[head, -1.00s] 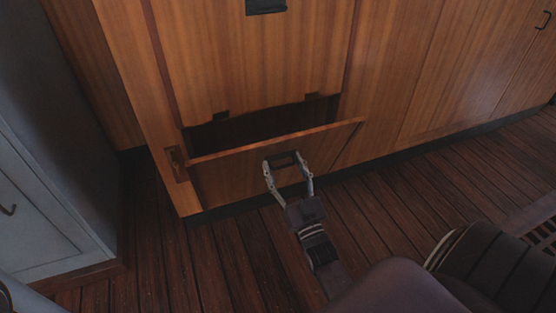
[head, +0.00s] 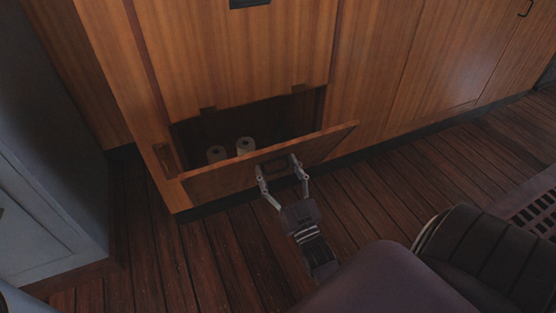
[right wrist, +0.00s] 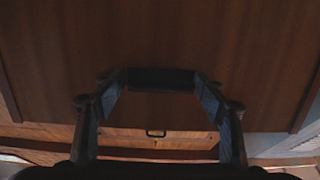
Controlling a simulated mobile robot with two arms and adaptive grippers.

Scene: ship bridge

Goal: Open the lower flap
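The lower flap (head: 215,182) is a wooden panel at the cabinet's bottom, tilted outward at its top and partly open. Its dark handle (head: 273,164) is on the outer face. My right gripper (head: 278,164) is at that face with its fingers spread, one at each side of the handle. In the right wrist view the fingers (right wrist: 160,85) stand apart with the dark handle bar (right wrist: 160,78) between their tips; firm contact cannot be told. My left gripper is not in view.
Two pale rolls (head: 245,146) stand inside the opened compartment. The upper panel (head: 230,60) is closed above it. A grey cabinet (head: 45,200) stands at the left. The plank floor (head: 230,260) before the flap is clear.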

